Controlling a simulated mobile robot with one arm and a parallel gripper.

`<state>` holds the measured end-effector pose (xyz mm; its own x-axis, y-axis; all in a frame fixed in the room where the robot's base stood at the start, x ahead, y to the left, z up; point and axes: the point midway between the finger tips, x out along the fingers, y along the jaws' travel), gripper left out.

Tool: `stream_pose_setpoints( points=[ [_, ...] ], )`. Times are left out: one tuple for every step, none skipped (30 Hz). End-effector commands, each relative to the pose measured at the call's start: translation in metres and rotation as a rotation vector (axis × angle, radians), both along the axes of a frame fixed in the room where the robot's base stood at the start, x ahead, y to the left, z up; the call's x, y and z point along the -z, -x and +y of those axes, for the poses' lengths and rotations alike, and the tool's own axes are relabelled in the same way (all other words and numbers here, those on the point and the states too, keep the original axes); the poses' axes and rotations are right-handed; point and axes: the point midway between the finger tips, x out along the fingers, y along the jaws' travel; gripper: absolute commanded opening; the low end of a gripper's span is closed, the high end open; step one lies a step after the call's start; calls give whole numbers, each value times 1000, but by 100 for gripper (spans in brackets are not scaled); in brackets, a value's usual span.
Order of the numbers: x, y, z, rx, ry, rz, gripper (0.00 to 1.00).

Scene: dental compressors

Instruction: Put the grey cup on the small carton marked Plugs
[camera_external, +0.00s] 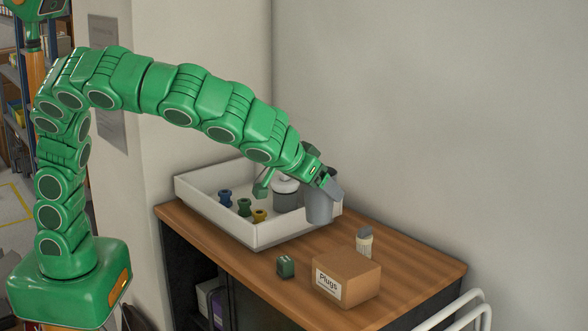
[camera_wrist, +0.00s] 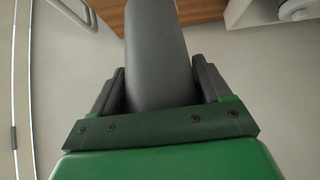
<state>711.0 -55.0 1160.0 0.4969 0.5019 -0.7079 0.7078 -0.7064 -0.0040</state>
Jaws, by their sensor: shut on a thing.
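The grey cup (camera_external: 319,208) hangs in my gripper (camera_external: 328,182), which is shut on its upper part. The cup is in front of the right end of the white tray and appears raised above the table. In the wrist view a large grey shape, probably the cup (camera_wrist: 157,55), fills the space between the fingers of my gripper (camera_wrist: 160,85). The small brown carton marked Plugs (camera_external: 346,274) stands on the wooden table, to the right of and below the cup, apart from it. Its top looks bare.
The white tray (camera_external: 262,236) holds a lidded grey jar (camera_external: 286,190) and blue, green and yellow spools. A ribbed white container with a grey top (camera_external: 364,243) stands behind the carton. The table's (camera_external: 425,267) right end is clear.

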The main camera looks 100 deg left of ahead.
Motion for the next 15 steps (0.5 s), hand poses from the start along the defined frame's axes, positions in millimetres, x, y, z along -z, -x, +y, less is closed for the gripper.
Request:
stream_pose_setpoints(
  points=[
    [3,-7,0,1,1,0,47],
    [4,-10,-1,1,0,-1,47],
    [5,-15,-1,1,0,-3,47],
    [8,-18,-2,1,0,-3,47],
    [13,-21,-2,1,0,-2,47],
    [19,-25,-2,1,-1,1,47],
    [23,-28,-2,1,0,2,47],
    [26,-31,-2,1,0,2,47],
    [31,-34,-3,0,0,2,47],
    [34,-37,-2,0,-1,1,47],
    [37,-40,-2,-1,-2,2,47],
    [42,-43,-2,-1,-2,2,47],
    [45,-46,-3,-1,-2,2,47],
    [48,-48,-3,-1,-2,2,47],
    [51,-51,-3,-1,-2,2,47]
  ],
)
